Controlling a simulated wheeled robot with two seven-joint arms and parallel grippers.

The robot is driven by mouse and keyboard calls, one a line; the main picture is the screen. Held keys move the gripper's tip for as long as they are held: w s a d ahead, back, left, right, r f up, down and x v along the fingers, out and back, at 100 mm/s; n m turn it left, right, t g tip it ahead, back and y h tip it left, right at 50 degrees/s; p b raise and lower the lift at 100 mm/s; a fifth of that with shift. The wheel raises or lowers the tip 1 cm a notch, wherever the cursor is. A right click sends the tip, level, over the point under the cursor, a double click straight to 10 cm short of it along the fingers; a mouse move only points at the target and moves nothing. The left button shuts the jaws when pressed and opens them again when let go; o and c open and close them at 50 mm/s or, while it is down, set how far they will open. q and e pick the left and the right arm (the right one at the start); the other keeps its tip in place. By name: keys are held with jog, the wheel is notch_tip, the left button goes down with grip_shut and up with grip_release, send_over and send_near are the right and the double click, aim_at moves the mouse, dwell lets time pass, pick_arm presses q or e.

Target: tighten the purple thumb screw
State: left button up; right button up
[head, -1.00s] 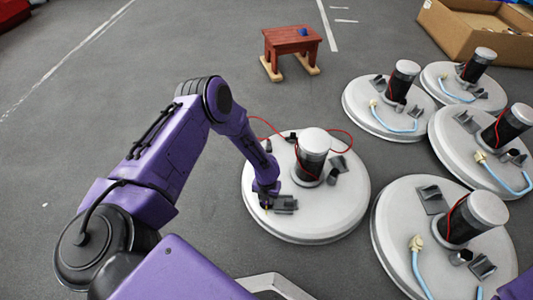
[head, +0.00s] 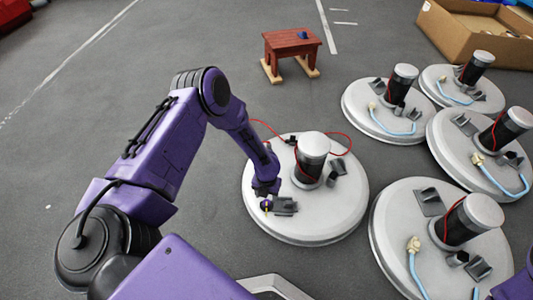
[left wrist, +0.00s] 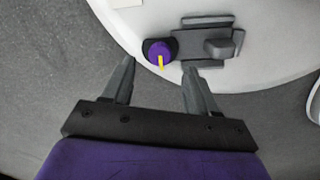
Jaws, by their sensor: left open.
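In the head view the screw (head: 266,206) is small, just below my left gripper. My left gripper (left wrist: 157,66) is open and empty, its two fingertips apart on either side of the screw's near edge. Whether the fingers touch it I cannot tell. My right gripper is not in view.
A dark cylinder with a pale cap (head: 315,145) and red wire stands on the same lid. Several similar lids with blue hoses (head: 410,220) stand to the right. A small red-brown table (head: 291,44) and a cardboard box (head: 475,38) are behind.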

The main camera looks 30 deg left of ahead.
aim_at(268, 202)
pick_arm(q)
notch_tip(268, 202, up, 7)
jog(key=p, duration=0.2)
jog(key=shift+f, duration=0.1)
jog(key=s+d+n+t+h, duration=0.2)
jog(key=d+n, duration=0.2)
jog(key=n, duration=0.9)
jog(key=s+d+n+t+h, duration=0.1)
jog(key=s+d+n+t, duration=0.3)
jog(key=n, duration=0.8)
jog(key=s+a+r+n+g+y, duration=0.1)
jog(key=s+a+n+y, duration=0.3)
jog(key=s+n, duration=0.45)
jog(key=s+a+r+n+g+y, duration=0.1)
jog(key=s+a+n+g+y, duration=0.1)
jog(key=s+a+n, duration=0.6)
notch_tip(268, 202, up, 33)
jog(key=s+d+m+p, duration=0.1)
jog(key=m+p, duration=0.1)
jog(key=p, duration=3.1)
jog(key=shift+s+d+f, duration=0.2)
jog(key=shift+s+d, duration=0.1)
